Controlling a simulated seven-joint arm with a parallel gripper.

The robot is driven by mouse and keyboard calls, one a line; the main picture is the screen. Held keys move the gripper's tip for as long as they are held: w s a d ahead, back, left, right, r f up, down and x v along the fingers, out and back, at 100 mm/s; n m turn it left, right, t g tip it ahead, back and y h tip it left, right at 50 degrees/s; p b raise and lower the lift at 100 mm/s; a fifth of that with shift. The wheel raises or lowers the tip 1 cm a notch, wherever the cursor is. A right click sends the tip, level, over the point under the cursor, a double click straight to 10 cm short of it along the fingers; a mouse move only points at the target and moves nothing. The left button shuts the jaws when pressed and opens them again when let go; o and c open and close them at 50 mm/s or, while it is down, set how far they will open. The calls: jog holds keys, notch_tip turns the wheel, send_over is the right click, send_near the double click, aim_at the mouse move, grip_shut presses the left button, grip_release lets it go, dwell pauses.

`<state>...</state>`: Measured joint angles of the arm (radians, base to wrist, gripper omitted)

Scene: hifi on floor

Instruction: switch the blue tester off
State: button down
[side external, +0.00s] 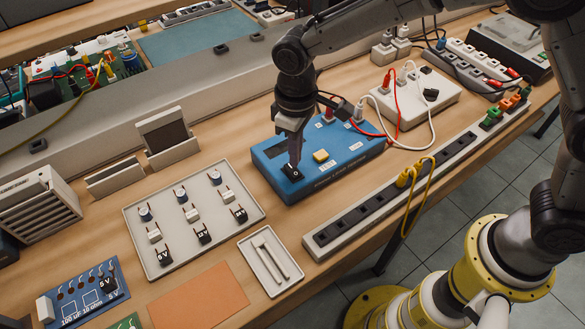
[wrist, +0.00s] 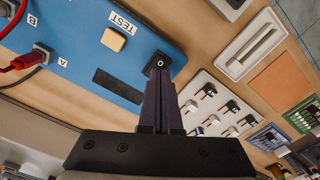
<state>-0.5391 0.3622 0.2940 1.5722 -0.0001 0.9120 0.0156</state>
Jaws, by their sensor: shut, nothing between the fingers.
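The blue tester (side external: 340,166) lies on the wooden bench in the middle of the side view and fills the upper left of the wrist view (wrist: 75,55). Its black switch (side external: 292,174) is at its near left corner; in the wrist view the switch (wrist: 159,63) shows an "O" mark. A yellowish button (side external: 321,156) sits beside it, by the "TEST" label in the wrist view. My gripper (side external: 293,163) points down with its fingers shut and empty. Its fingertips are at the switch and partly cover it; I cannot tell whether they touch or which way it is tipped.
A red cable and a white cable run from the tester's right side to a white socket box (side external: 415,95). A long power strip (side external: 350,212) lies in front. A tray of small parts (side external: 150,235) and a narrow tray (side external: 270,262) stand to the left.

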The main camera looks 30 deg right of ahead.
aim_at(295, 173)
jog(key=shift+r, duration=1.9)
